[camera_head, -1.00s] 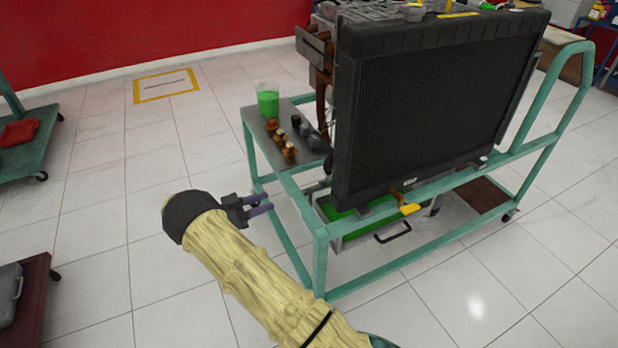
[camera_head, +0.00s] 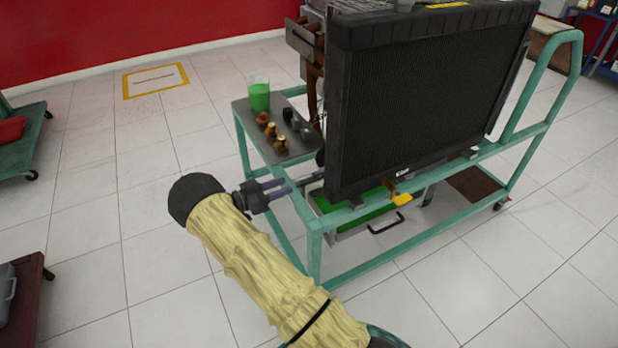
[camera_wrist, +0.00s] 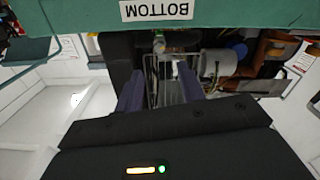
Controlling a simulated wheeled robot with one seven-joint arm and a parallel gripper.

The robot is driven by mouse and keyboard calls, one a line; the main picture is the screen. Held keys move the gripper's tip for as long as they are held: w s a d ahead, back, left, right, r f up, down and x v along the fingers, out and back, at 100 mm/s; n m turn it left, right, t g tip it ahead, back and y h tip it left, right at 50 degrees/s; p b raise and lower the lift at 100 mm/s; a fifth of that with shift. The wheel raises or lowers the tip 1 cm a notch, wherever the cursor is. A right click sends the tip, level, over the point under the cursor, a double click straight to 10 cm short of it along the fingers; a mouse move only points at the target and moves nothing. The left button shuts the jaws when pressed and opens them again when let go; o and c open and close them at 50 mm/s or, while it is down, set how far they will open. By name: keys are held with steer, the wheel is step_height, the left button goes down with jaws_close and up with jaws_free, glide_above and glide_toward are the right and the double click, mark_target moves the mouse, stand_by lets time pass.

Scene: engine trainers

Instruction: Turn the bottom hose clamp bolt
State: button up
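My gripper (camera_head: 282,188) is beside the left front corner of the green trolley, with its two purple fingers pointing right toward the frame. In the wrist view my gripper (camera_wrist: 160,88) shows its fingers apart, with nothing held between them. A white label (camera_wrist: 157,10) reading "BOTTOM" upside down is on a green bar at the top of the wrist view. Beyond the fingers are a small metal fitting (camera_wrist: 159,43) and a grey cylinder (camera_wrist: 213,65). I cannot make out the bottom hose clamp bolt for certain. The black radiator (camera_head: 430,100) stands on the trolley.
The green trolley frame (camera_head: 314,262) is close to my gripper. Its side shelf (camera_head: 243,108) carries a green-filled beaker (camera_head: 259,95) and several small parts.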

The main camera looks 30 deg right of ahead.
mark_target(312, 175)
steer(key=d, duration=0.9)
steer(key=shift+w+d+b, duration=0.2)
steer(key=shift+d+b, duration=0.15)
jaws_close()
